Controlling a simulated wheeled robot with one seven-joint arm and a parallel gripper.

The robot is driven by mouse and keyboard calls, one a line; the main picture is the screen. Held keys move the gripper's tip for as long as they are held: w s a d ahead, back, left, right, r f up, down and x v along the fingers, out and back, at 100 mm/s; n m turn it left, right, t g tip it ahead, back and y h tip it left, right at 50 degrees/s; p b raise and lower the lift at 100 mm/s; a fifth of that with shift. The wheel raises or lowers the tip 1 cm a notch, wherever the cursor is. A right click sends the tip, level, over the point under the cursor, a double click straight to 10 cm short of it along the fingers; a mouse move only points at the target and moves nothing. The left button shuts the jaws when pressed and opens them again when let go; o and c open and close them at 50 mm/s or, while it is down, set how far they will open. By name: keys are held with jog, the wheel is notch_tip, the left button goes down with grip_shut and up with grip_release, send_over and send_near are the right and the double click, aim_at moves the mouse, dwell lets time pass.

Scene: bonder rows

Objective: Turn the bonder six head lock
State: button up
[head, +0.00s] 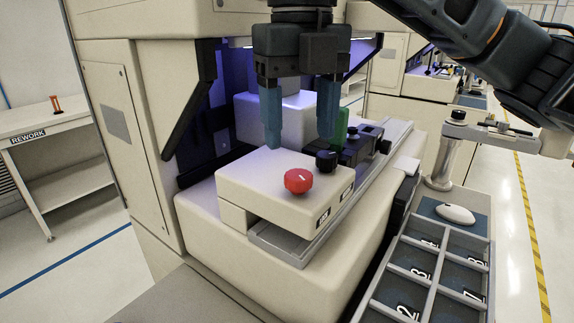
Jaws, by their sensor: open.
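A bonder machine (205,215) with a cream housing fills the middle of the head view. On its front block (255,192) are a red scalloped knob (298,181) with a pale mark and a smaller black knob (326,160) behind it to the right. I cannot tell from the labels which knob is the head lock. My gripper (298,135) hangs above the block, with two blue fingers pointing down, spread wide and empty.
A numbered compartment tray (373,314) and a white mouse (455,214) are at the right. A metal rail (385,140) and a green part (341,126) lie behind the knobs. A rework table (45,133) stands at the left. Floor is clear beyond the yellow-black line (538,255).

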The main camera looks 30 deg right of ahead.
aim_at(298, 177)
notch_tip(298, 177, down, 7)
dwell(0.4)
jog(key=c, duration=1.1)
